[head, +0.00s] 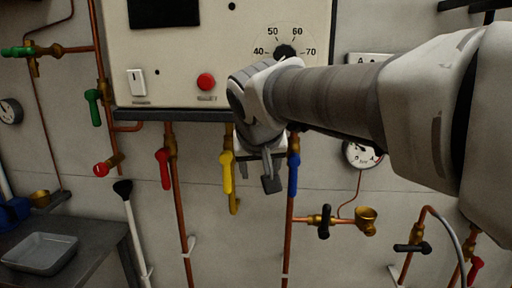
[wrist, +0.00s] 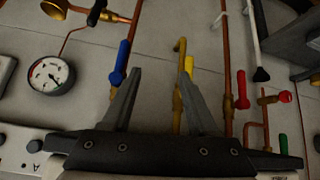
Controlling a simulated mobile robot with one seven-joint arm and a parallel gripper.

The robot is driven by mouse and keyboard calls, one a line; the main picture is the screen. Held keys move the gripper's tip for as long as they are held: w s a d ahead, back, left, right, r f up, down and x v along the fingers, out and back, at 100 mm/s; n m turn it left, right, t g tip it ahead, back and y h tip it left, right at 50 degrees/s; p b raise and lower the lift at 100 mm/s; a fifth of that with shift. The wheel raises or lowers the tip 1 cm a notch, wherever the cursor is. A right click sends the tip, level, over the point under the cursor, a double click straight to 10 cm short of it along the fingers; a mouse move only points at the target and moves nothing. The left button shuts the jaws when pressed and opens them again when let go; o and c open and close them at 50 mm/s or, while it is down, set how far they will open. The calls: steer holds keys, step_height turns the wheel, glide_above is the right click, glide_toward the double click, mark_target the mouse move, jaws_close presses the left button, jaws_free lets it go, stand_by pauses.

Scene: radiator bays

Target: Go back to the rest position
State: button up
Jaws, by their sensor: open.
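My gripper (head: 257,172) hangs below the control panel in the head view, pointing down between the yellow valve handle (head: 227,172) and the blue valve handle (head: 294,174). In the wrist view my gripper (wrist: 160,88) has its two fingers spread apart with nothing between them. There the blue handle (wrist: 118,62) is left of the left finger, and the yellow handle (wrist: 188,66) shows by the right fingertip, partly hidden. I cannot tell whether a finger touches either handle.
The control panel (head: 190,60) has a dial, a red button (head: 206,82) and a white switch (head: 137,82). A red handle (head: 164,168) hangs further left. A gauge (head: 361,153) is behind my arm. A grey tray (head: 40,252) sits on a bench at lower left.

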steer(key=s+d+f+g+p, duration=0.1)
steer(key=s+d+f, duration=0.2)
steer(key=s, duration=0.4)
steer(key=s+d+f, duration=0.3)
steer(key=s+d, duration=0.3)
steer(key=s, duration=0.1)
steer(key=s+d+f+m+g+p, duration=0.1)
steer(key=s+d+f, duration=0.2)
steer(key=s, duration=0.4)
steer(key=shift+d+f+g+p, duration=0.25)
steer(key=shift+d+g+p, duration=0.05)
steer(key=shift+d, duration=0.6)
steer(key=shift+a, duration=0.1)
